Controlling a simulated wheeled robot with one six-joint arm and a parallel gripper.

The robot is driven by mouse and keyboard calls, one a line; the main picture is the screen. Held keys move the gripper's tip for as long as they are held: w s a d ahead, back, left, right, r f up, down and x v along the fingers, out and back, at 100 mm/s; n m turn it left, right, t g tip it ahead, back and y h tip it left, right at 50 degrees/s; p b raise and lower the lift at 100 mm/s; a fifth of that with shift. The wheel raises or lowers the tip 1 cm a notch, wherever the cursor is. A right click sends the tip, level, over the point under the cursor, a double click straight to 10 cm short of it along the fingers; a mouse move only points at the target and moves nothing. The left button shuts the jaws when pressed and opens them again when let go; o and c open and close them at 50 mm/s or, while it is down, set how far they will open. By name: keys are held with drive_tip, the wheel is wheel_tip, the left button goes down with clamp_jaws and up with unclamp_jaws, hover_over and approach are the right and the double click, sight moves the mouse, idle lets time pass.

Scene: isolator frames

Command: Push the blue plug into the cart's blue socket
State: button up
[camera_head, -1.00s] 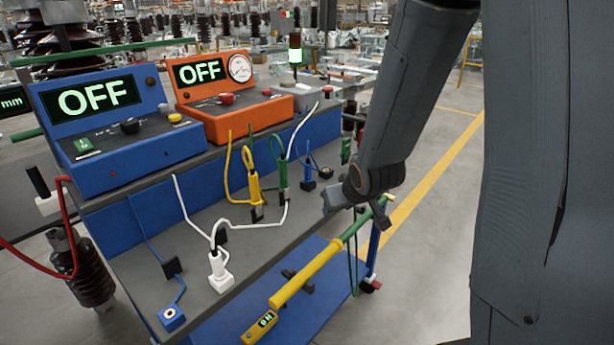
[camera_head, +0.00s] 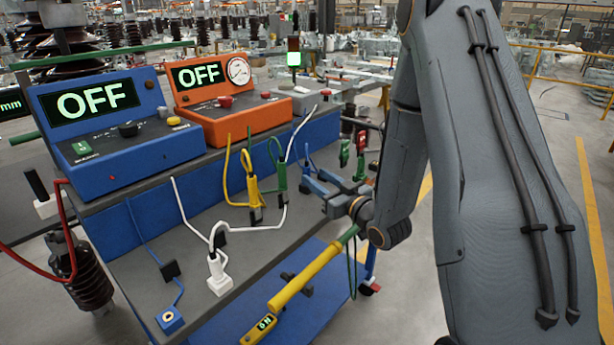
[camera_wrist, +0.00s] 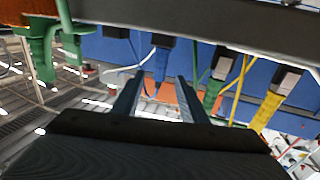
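The blue plug (camera_head: 307,164) stands at the back right of the cart's grey top, partly hidden by my gripper. In the wrist view the blue plug (camera_wrist: 161,63) hangs in the picture at the fingertips, roughly between them. My gripper (camera_head: 314,190) is open, its two fingers pointing left towards the plug. In the wrist view both fingers (camera_wrist: 159,76) are spread, with a gap between them; I cannot tell whether they touch the plug.
Green (camera_head: 280,177), yellow (camera_head: 254,191) and white (camera_head: 217,264) plugs with cables stand left of my gripper. A yellow and green rod (camera_head: 307,275) lies along the near side. Blue (camera_head: 105,165) and orange (camera_head: 226,119) consoles reading OFF stand behind. Floor to the right is open.

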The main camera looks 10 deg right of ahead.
sight(309, 171)
drive_tip(key=p+x, duration=0.1)
drive_tip(key=x, duration=0.5)
drive_tip(key=shift+r, duration=0.1)
clamp_jaws()
